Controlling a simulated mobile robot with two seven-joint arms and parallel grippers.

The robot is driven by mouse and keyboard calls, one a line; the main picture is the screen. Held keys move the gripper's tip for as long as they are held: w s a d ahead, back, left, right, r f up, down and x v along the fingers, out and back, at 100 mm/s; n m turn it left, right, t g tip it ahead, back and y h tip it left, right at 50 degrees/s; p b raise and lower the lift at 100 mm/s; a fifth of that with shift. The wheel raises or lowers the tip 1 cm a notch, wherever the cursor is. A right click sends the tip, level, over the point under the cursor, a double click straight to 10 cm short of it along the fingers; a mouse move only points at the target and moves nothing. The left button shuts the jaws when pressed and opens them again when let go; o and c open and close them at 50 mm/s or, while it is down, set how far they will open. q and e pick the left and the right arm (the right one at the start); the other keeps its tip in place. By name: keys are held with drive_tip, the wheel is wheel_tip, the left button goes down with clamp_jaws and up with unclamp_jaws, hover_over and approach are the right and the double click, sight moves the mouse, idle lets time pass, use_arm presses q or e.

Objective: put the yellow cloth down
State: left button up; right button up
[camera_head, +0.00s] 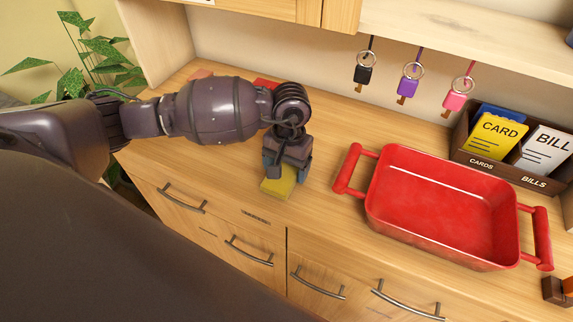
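The yellow cloth (279,187) is a small, folded, block-like piece. It shows directly below my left gripper (288,172), near the front edge of the wooden counter. The fingers of my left gripper point down with a gap between them, and yellow shows in that gap. One finger overlaps the cloth in the picture, so I cannot tell whether the fingers press on it or only stand around it. Whether the cloth touches the counter is also hard to tell. My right gripper is not in view.
A red tray (383,205) with two handles stands right of the cloth. A brown organizer (469,157) holds cards and bills behind it. Several keys (410,82) hang from the shelf. A red item (265,83) lies behind my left arm. Bare counter (325,215) lies between cloth and tray.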

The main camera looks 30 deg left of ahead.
use_arm(q)
drive_tip(key=shift+o, duration=1.1)
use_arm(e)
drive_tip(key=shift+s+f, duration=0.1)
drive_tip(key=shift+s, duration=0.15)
use_arm(q)
drive_tip(key=shift+r, duration=0.1)
drive_tip(key=shift+r+p, duration=0.3)
drive_tip(key=r, duration=0.4)
drive_tip(key=w+r, duration=0.1)
drive_tip(key=r, duration=0.6)
drive_tip(key=shift+w+r+b, duration=0.25)
drive_tip(key=shift+r+b, duration=0.05)
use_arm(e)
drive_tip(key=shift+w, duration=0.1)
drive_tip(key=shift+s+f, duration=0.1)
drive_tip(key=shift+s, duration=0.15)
